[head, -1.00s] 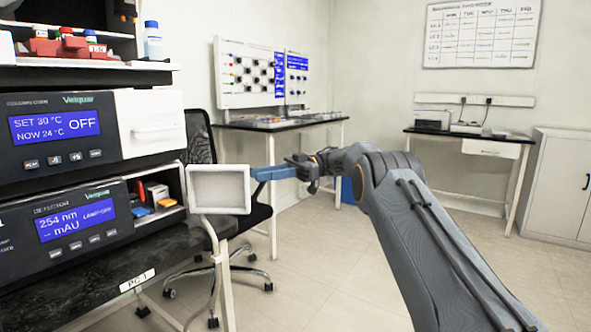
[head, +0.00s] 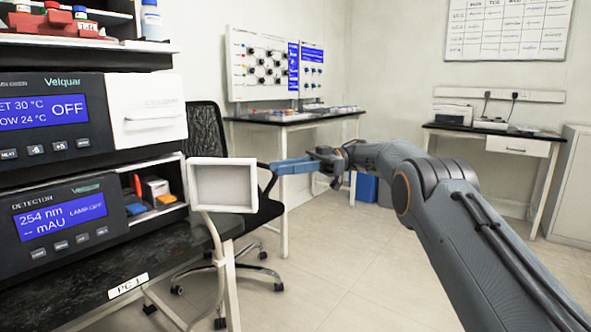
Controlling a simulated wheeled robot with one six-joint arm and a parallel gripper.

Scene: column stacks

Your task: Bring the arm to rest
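My arm reaches in from the lower right, bent at a grey elbow joint, and stretches left over the floor. My gripper (head: 278,167), with long blue fingers, is at its far end and points left. Its fingertips show just right of a shallow white tray-like holder (head: 223,186) on a pale stalk at the bench's edge. A small gap shows between them in the picture. The fingers are seen side-on and overlap, so their opening is hidden. I see no object in them.
A stack of instruments, with a column oven (head: 85,113) above a detector (head: 62,216), stands on the dark bench (head: 75,292) at left. A black chair (head: 206,135) is behind the holder. A side table (head: 492,131) stands at the back right. Open floor (head: 370,275) lies below my arm.

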